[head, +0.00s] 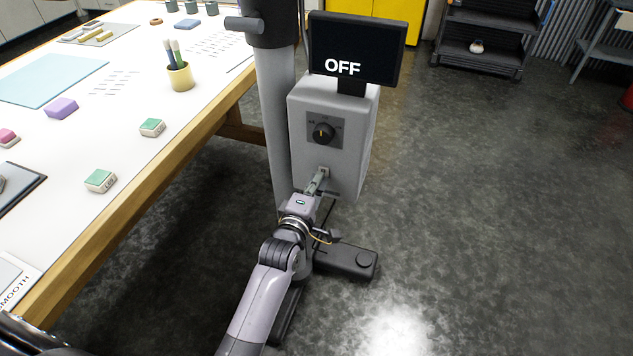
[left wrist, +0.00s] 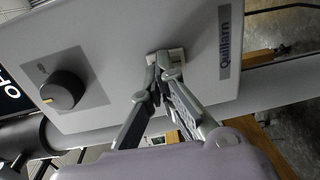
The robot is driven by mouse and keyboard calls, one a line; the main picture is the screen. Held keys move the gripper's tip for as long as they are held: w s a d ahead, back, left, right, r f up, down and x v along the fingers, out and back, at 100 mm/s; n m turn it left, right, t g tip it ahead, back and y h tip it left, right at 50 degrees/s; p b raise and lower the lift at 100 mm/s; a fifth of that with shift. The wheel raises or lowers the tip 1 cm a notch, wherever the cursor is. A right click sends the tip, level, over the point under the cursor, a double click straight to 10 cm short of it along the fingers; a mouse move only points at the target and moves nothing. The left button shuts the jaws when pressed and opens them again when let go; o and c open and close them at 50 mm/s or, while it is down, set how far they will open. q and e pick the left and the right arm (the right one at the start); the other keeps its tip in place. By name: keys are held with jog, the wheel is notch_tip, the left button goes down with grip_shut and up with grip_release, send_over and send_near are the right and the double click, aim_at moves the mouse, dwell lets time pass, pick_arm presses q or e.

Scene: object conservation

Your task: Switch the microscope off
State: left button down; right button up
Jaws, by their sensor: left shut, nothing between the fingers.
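The microscope stands on the floor beside the table, with a grey control box (head: 352,115) on its column (head: 277,125). The black screen (head: 357,48) above the box reads "OFF". A black knob (head: 323,132) with a yellow mark sits on the box's front, and it also shows in the left wrist view (left wrist: 63,90). My left gripper (head: 322,176) is shut with its fingertips at a small light switch plate (left wrist: 176,55) low on the box front. In the left wrist view the fingertips (left wrist: 163,68) overlap the plate and partly hide it. I cannot tell whether they touch it.
A white-topped table (head: 120,60) with a wooden edge lies to the left, holding a yellow cup (head: 180,77), green-topped blocks (head: 100,181) and a purple block (head: 61,108). The microscope's dark base foot (head: 350,260) lies near my arm. The floor (head: 500,200) to the right is clear.

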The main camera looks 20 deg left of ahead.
pick_arm(q)
jog(key=s, duration=1.3)
jog(key=shift+a+r+b, duration=0.2)
jog(key=shift+r+b, duration=0.2)
pick_arm(e)
jog(key=shift+s+a+f, duration=0.1)
jog(key=shift+s+f, duration=0.05)
jog(key=shift+s, duration=0.7)
jog(key=shift+s+f, duration=0.1)
jog(key=shift+s, duration=0.7)
pick_arm(q)
jog(key=shift+w+f, duration=0.1)
pick_arm(e)
jog(key=shift+w, duration=0.2)
